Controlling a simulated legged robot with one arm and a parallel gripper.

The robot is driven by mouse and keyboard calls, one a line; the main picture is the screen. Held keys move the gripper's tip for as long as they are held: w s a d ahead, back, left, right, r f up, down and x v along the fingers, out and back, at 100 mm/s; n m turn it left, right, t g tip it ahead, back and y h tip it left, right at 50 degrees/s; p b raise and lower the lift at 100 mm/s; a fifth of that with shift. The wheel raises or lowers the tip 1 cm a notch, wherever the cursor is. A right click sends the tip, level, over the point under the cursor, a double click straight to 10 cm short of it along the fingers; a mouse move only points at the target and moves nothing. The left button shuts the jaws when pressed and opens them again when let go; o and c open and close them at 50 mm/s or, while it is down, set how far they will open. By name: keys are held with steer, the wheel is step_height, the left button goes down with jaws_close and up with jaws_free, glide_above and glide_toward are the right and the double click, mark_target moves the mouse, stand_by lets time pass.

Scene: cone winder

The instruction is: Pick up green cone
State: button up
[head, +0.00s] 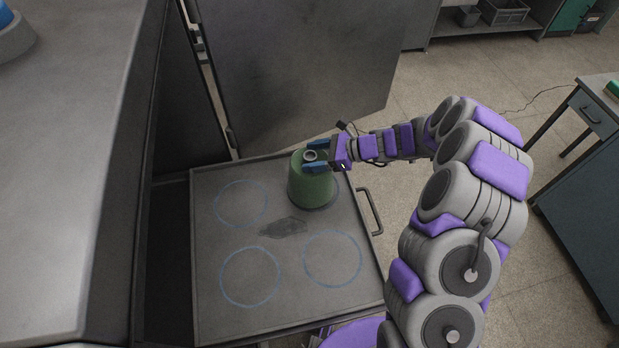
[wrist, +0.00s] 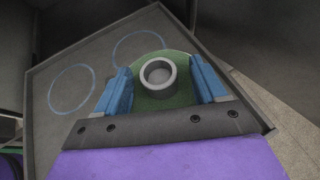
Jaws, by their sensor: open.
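The green cone (head: 311,186) stands upright on the grey tray (head: 214,312), near its back right corner. Its grey tube tip (head: 310,156) sticks up at the top. My gripper (head: 316,156) is at the top of the cone, with its blue fingers on either side of the tip. In the wrist view the green cone (wrist: 181,97) and its grey tip (wrist: 158,74) lie between the two open fingers (wrist: 162,88), with a gap between the fingers and the tip. The cone's lower part is hidden in the wrist view.
Several blue circles (head: 250,278) are drawn on the bare tray around a dark patch. A handle (head: 370,211) is on the tray's right side. A grey door panel (head: 300,75) stands behind it, and a machine cabinet (head: 60,180) is at left. A workbench (head: 590,190) is at right.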

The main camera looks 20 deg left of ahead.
steer(key=shift+d, duration=0.4)
steer(key=shift+c, duration=0.8)
steer(key=shift+a, duration=0.15)
steer(key=c, duration=0.7)
jaws_close()
steer(key=shift+w, duration=0.1)
